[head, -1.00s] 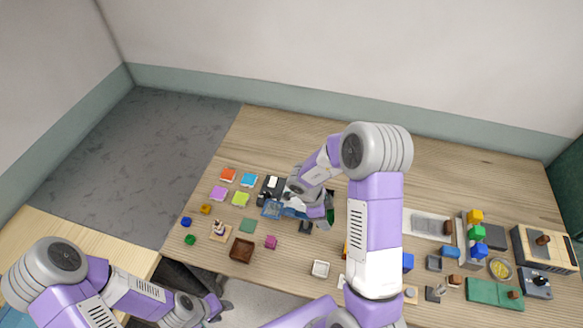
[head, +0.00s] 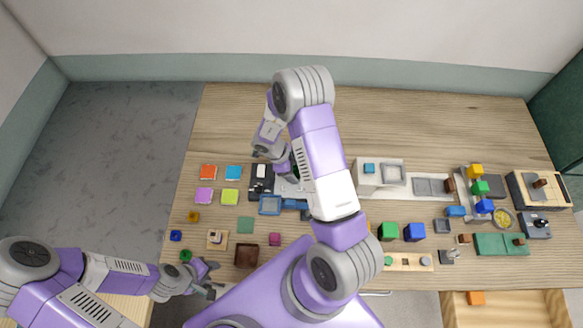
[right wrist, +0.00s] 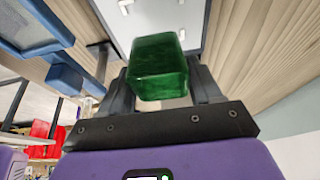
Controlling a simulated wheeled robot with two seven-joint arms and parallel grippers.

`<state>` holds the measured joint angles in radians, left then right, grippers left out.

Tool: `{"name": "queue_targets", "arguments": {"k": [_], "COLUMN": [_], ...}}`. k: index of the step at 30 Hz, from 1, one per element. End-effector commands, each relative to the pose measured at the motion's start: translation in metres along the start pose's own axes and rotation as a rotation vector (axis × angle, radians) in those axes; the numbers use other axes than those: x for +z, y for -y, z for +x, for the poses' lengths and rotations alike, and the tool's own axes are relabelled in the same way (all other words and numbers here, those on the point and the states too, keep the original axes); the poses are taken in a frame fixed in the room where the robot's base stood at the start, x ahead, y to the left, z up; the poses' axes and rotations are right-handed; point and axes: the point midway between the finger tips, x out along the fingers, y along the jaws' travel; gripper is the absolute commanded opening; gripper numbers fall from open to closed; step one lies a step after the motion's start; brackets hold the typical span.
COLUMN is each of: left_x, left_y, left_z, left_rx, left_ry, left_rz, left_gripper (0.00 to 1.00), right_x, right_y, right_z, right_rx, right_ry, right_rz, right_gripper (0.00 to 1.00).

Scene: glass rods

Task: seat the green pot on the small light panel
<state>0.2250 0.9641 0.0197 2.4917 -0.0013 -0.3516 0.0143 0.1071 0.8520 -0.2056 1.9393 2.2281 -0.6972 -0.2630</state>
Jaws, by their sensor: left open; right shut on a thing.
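The green pot (right wrist: 160,68), a dark green rounded cube in the right wrist view, is between the fingers of my right gripper (right wrist: 158,85), which is shut on it. In the head view my right gripper (head: 282,168) is at the back left of the table, mostly hidden by its arm. A pale grey panel (right wrist: 150,18) with small white corner pieces lies beyond the pot in the right wrist view. It looks like the light panel; whether the pot touches it I cannot tell. My left gripper (head: 208,280) is open and empty near the table's front left.
A blue-rimmed tray (head: 270,206) and a black-and-white device (head: 261,178) are close to my right gripper. Coloured tiles (head: 205,195) and a brown box (head: 246,256) lie to the left. Blocks and fixtures crowd the right. The back strip of the table is clear.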

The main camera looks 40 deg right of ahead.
Motion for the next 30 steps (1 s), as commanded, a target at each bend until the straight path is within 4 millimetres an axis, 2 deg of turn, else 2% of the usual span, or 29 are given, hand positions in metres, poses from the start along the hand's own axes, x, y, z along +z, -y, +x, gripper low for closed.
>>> {"name": "queue_targets", "arguments": {"k": [1, 8, 16, 27, 28, 30], "left_x": [-0.001, -0.002, -0.002, -0.002, -0.002, -0.002], "left_y": [0.003, 0.01, 0.013, 0.013, 0.013, 0.013], "left_z": [0.008, 0.028, 0.034, 0.035, 0.035, 0.035], "left_rx": [0.0, 0.0, 0.0, 0.0, 0.0, 0.0], "left_ry": [-0.001, -0.001, -0.001, -0.001, -0.001, -0.001], "left_rz": [0.0, 0.0, 0.0, 0.0, 0.0, 0.0], "left_gripper": [0.43, 0.43, 0.43, 0.43, 0.43, 0.43], "right_x": [0.003, 0.01, 0.016, 0.017, 0.017, 0.017], "right_y": [0.0, 0.0, 0.0, 0.0, 0.0, 0.0], "right_z": [0.006, 0.021, 0.038, 0.041, 0.041, 0.041], "right_rx": [-0.001, -0.001, 0.0, -0.001, -0.001, -0.001], "right_ry": [0.0, 0.002, 0.0, 0.0, 0.0, 0.0], "right_rz": [0.0, 0.0, 0.0, 0.0, 0.0, 0.0], "right_gripper": [0.29, 0.29, 0.29, 0.29, 0.68, 0.79]}}
